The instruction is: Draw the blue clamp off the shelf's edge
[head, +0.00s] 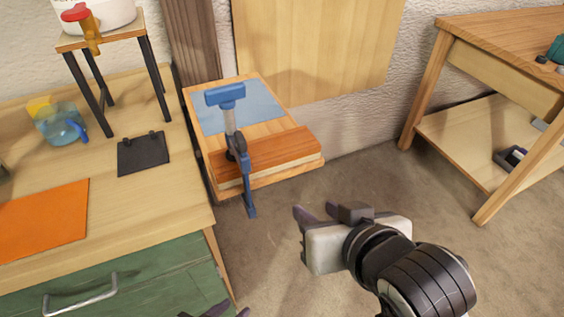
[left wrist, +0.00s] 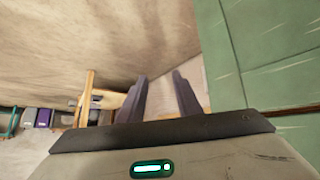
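The blue clamp (head: 246,175) sits upright on the front edge of the wooden shelf (head: 218,91). Its blue T-shaped handle (head: 225,95) is on top, above a grey screw, and its bar hangs down past the edge. It crosses a reddish-brown lath stack (head: 285,149) lying along that edge. How its lower jaw sits under the shelf is hidden. My right gripper (head: 317,212) is open and empty, right of and apart from the clamp's lower end. My left gripper (head: 222,310) shows only its fingertips at the bottom edge; in the left wrist view (left wrist: 162,88) its fingers are apart and empty.
A workbench (head: 105,218) with green drawers stands left, holding an orange sheet (head: 45,220), a dark plate (head: 143,154), a jug (head: 60,124) and a small stand (head: 112,36). A wooden table (head: 500,42) stands right. Floor between is clear.

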